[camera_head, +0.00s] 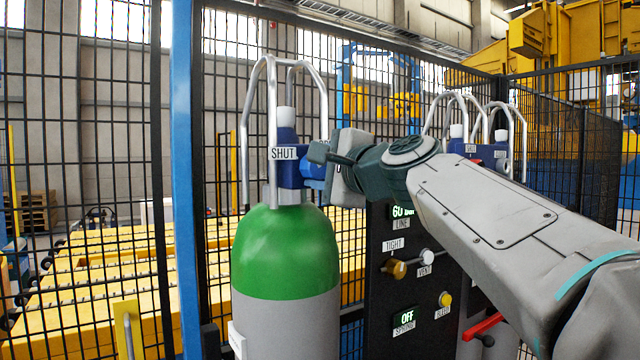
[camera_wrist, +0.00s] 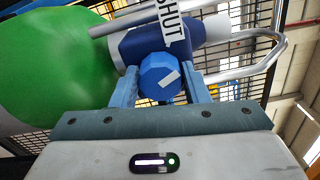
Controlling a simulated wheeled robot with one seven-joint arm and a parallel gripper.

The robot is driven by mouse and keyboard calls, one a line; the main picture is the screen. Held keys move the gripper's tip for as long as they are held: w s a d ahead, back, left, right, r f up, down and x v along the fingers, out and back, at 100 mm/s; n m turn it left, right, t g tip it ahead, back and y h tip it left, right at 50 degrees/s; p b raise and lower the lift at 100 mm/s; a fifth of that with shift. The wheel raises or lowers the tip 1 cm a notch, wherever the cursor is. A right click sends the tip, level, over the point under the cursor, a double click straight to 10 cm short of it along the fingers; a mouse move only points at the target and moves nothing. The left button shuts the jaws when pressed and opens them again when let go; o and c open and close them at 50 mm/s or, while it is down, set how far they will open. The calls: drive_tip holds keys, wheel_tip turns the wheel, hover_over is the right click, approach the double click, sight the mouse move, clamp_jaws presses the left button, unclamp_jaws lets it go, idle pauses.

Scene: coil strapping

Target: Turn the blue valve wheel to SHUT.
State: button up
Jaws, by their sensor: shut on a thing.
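The blue valve wheel (camera_wrist: 158,78) shows in the wrist view between the two fingers of my gripper (camera_wrist: 160,90). The wheel has a pale mark on its face, slanting toward the lower right. My gripper is shut on the wheel. A SHUT label (camera_wrist: 172,22) is on the blue valve body just beyond it; the label also shows in the head view (camera_head: 284,153). In the head view my gripper (camera_head: 318,160) reaches the valve from the right and hides most of the wheel. The valve sits on top of a grey cylinder with a green shoulder (camera_head: 285,250).
Metal guard hoops (camera_head: 272,110) rise around the valve. A dark panel (camera_head: 378,310) with LINE, TIGHT, VENT and SPRING labels stands to the right. A second blue valve (camera_head: 480,150) with hoops is behind my arm. Black mesh fencing (camera_head: 90,160) closes off the back.

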drive_tip(key=n+b, duration=0.2)
drive_tip(key=n, duration=0.1)
drive_tip(key=shift+f+n+b, duration=0.3)
drive_tip(key=shift+b, duration=0.05)
drive_tip(key=shift+n+b, duration=1)
drive_tip(key=shift+n, duration=0.5)
drive_tip(key=shift+r, duration=0.1)
drive_tip(key=o, duration=1)
drive_tip(key=shift+c, duration=0.2)
drive_tip(key=shift+s+d, duration=0.1)
drive_tip(key=b+v, duration=0.3)
drive_tip(key=v, duration=1)
drive_tip(key=shift+s+d, duration=0.2)
drive_tip(key=shift+s, duration=0.05)
